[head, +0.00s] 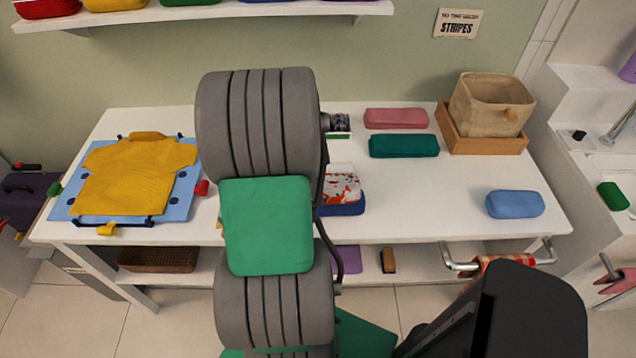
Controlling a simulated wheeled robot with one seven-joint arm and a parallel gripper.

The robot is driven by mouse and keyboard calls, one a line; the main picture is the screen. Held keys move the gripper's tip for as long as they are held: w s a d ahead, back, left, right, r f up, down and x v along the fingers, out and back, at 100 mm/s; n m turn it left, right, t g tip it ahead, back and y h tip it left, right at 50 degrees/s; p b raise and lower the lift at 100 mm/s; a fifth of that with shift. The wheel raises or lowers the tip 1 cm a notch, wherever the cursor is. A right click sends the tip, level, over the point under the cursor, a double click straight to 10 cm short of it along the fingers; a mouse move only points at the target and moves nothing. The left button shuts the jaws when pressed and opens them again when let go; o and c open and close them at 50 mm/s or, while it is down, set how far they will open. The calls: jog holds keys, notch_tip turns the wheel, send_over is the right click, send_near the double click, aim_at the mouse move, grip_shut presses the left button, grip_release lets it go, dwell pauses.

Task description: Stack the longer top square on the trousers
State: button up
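My arm's large grey ribbed joints and green panel cover the middle of the view, and I cannot make out my gripper. A white folded cloth with a red pattern (342,188) lies on a blue folded piece (347,210), partly hidden behind my arm. A pink folded piece (396,118), a dark green one (404,145) and a light blue one (515,204) lie apart on the white table (455,195). A yellow top (135,178) is spread on a blue board (187,203) at the left. I cannot tell which folded pieces are the trousers or the longer top.
A beige basket (488,102) stands in a wooden tray (487,145) at the back right. A shelf (210,13) with colourful items runs above. A lower shelf holds a brown basket (158,259). A rail with a checked cloth (495,263) is at the front right. The table's right middle is clear.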

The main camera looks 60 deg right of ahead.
jog(key=shift+f, duration=0.25)
jog(key=o, duration=1.1)
jog(key=shift+c, duration=0.2)
jog(key=shift+c, duration=0.5)
notch_tip(320, 180, up, 9)
jog(key=p, duration=0.5)
jog(key=shift+r, duration=0.15)
